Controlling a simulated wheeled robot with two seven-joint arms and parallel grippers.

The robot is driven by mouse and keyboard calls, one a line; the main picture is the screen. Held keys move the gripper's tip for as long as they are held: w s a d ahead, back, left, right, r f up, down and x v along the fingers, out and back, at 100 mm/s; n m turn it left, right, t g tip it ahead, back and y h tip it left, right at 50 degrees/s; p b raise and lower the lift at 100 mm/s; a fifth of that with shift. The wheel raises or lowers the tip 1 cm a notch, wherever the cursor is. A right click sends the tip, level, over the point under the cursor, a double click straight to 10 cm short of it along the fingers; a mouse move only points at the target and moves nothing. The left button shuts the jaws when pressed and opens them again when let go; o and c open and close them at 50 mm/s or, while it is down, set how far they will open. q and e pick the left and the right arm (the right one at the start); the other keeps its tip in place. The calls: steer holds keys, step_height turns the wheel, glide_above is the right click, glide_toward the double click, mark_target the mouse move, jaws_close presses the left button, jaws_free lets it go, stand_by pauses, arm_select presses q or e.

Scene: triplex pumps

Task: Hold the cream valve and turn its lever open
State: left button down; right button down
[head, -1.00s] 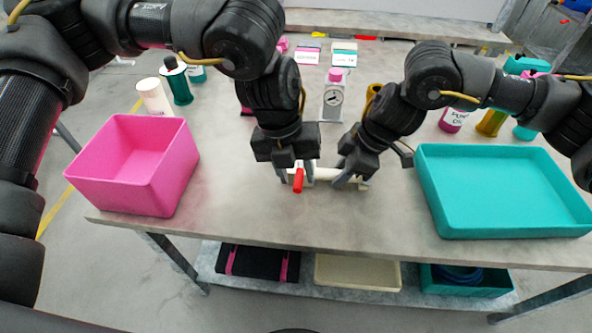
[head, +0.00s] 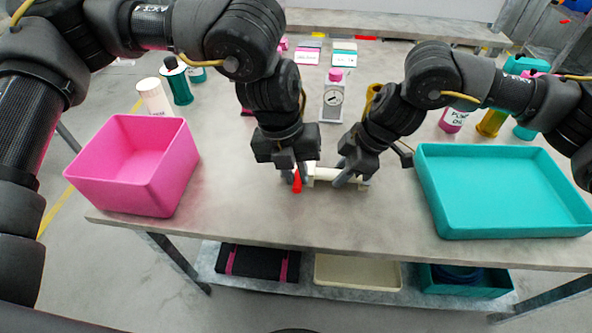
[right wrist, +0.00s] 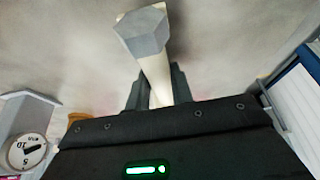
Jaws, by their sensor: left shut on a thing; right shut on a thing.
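The cream valve (head: 325,173) lies across the middle of the table, its pipe running left to right. Its red lever (head: 297,184) is at the left end and points toward the front edge. My left gripper (head: 294,181) is shut on the red lever from above and hides part of it and the valve's left end. My right gripper (head: 350,180) is shut on the right part of the cream valve. In the right wrist view the cream pipe (right wrist: 156,76) runs between the right fingers (right wrist: 158,92), with a grey hexagonal end (right wrist: 142,34) beyond.
A pink bin (head: 180,165) stands at the left and a teal tray (head: 440,190) at the right. The table's front strip is clear.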

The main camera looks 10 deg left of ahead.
arm_select(q)
steer(key=shift+a, duration=0.1)
steer(key=a+m, duration=0.1)
steer(key=m, duration=0.1)
steer(key=a+m, duration=0.1)
steer(key=m, duration=0.1)
steer(key=shift+w+g, duration=0.35)
steer(key=shift+g, duration=0.05)
steer(key=m, duration=0.1)
steer(key=w+a+m, duration=0.1)
steer(key=m, duration=0.3)
steer(key=shift+w+a+g+y, duration=0.25)
steer(key=shift+a+g+y, duration=0.05)
steer(key=shift+a+g, duration=0.1)
steer(key=w+m, duration=0.1)
steer(key=m, duration=0.1)
steer(key=w+a+m, duration=0.1)
steer(key=m, duration=0.1)
steer(key=shift+y, duration=0.4)
steer(key=shift+w+a+m+g+y, duration=0.15)
steer(key=shift+w+m, duration=0.2)
steer(key=shift+m, duration=0.5)
steer(key=shift+w+d+m+g+y, duration=0.1)
steer(key=shift+w+m, duration=0.25)
steer(key=shift+m, duration=0.45)
steer(key=shift+w+a+m+g+y, duration=0.15)
steer(key=shift+w+m, duration=0.2)
steer(key=shift+m, duration=0.5)
steer(key=c, duration=1.4)
jaws_free()
